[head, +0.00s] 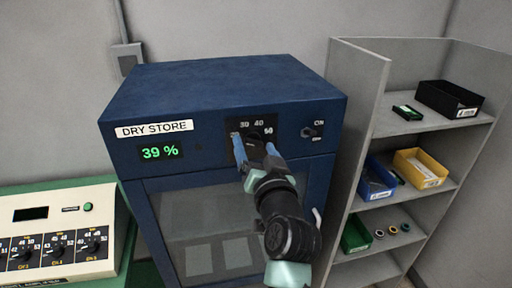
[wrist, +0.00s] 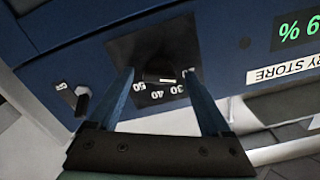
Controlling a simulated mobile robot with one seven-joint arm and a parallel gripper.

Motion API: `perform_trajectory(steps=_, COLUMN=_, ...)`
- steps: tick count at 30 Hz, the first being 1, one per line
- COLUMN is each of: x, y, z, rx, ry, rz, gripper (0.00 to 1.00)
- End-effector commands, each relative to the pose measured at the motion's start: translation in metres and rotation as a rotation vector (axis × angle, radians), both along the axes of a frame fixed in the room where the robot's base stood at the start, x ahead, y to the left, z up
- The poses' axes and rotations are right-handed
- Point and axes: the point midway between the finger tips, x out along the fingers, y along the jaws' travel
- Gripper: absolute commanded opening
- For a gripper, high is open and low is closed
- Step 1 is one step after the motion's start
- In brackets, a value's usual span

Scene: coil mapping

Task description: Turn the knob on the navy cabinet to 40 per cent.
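The navy cabinet (head: 215,85) stands in the middle of the head view, labelled DRY STORE, and its green display (head: 160,152) reads 39 %. Its dark knob (wrist: 158,72) sits on a black plate with a scale; 30, 40 and 50 are readable, and the finger covers part of another number. A pale mark shows on the knob's edge towards the scale, but its exact setting is unclear. My gripper (wrist: 158,76) is open, with one blue finger on each side of the knob and gaps visible. In the head view my gripper (head: 252,138) partly hides the knob.
A small switch (head: 312,131) is to the right of the knob on the cabinet front. A grey shelf (head: 352,110) with several bins stands close on the right. A cream control box (head: 60,235) with several dials is at the left.

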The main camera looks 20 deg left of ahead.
Motion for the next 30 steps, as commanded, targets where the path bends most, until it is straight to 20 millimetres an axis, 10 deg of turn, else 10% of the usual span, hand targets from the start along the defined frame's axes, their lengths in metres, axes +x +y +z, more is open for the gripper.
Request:
perform_trajectory(steps=13, x=-0.0002, y=-0.0004, z=0.0001, rx=0.000, ry=0.000, rz=0.000, gripper=0.01)
perform_trajectory(steps=30, x=0.0000, y=-0.0009, z=0.0015, rx=0.148, ry=0.099, rz=-0.001, gripper=0.00)
